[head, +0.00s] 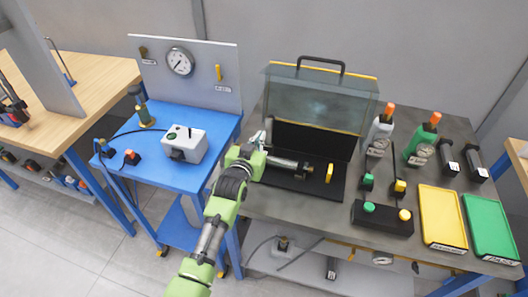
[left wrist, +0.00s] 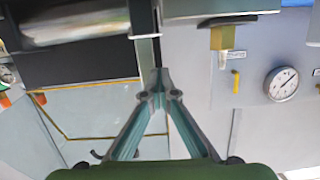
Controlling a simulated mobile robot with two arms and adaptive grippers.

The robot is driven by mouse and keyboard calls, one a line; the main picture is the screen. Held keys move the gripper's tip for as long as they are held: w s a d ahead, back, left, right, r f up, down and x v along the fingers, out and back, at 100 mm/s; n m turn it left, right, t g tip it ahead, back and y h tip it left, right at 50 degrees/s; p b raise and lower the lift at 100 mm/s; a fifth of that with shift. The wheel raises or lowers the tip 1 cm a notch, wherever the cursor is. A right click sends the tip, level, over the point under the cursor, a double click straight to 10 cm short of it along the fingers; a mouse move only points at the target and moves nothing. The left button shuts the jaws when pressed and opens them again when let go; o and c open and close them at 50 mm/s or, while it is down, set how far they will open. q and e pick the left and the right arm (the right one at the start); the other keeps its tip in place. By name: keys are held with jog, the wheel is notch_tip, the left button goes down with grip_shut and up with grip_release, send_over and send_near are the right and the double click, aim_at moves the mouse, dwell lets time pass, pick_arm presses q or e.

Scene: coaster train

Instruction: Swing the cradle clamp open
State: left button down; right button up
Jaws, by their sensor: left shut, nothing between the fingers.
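My left gripper (head: 260,138) is at the left end of the black fixture (head: 308,188) under the raised clear cover. In the left wrist view its fingers (left wrist: 160,78) meet at the tips with nothing between them. A grey metal cylinder with a brass end (head: 304,167) lies over the black base, just right of my wrist. A yellow part (head: 329,173) stands at its right. I cannot clearly make out the cradle clamp; my wrist hides the fixture's left end. A narrow dark upright (left wrist: 144,35) shows close to the fingertips; I cannot tell if they touch. My right gripper is out of view.
The clear cover (head: 315,98) stands open behind the fixture. A grey box (head: 184,145) is on the blue bench to the left. Bottles, a black button box (head: 382,218), a yellow tray (head: 442,216) and a green tray (head: 491,225) fill the right side.

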aim_at(269, 126)
pick_arm(q)
jog(key=d+r, duration=0.2)
jog(key=r, duration=0.1)
jog(key=shift+w, duration=0.2)
jog(key=shift+s+a+p, duration=0.1)
jog(key=shift+s+p, duration=0.2)
jog(key=shift+p, duration=0.3)
jog(key=shift+s+f+p, duration=0.1)
jog(key=shift+s+p, duration=0.7)
jog(key=shift+s, duration=0.3)
jog(key=p+v, duration=0.6)
jog(key=v, duration=0.1)
jog(key=shift+a, duration=0.4)
jog(key=shift+s, duration=0.15)
